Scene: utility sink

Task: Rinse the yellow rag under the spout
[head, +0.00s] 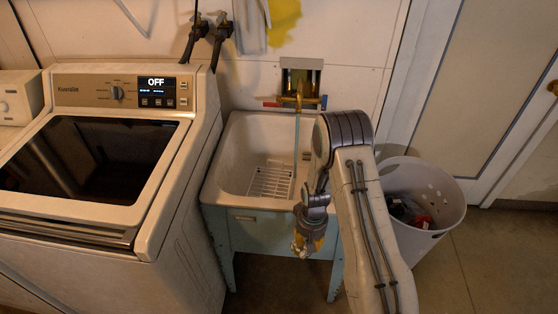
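A bright yellow patch that looks like a hanging rag (283,22) is at the top of the wall, to the right of a pale hanging piece, and is cut off by the picture edge. The brass spout (299,97) comes from a wall box above the white sink (229,178). A thin pale-blue streak, like running water, drops from the spout into the basin. My gripper (302,248) points down just in front of the sink's front edge, well below the yellow patch. Yellowish parts show at it, but its fingers are too small to read. My arm hides the sink's right side.
A white washer (175,214) with a dark lid stands close on the left of the sink. A white grid (270,183) lies in the basin. A white perforated basket (440,190) with dark and red items stands at the right. The floor in front is clear.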

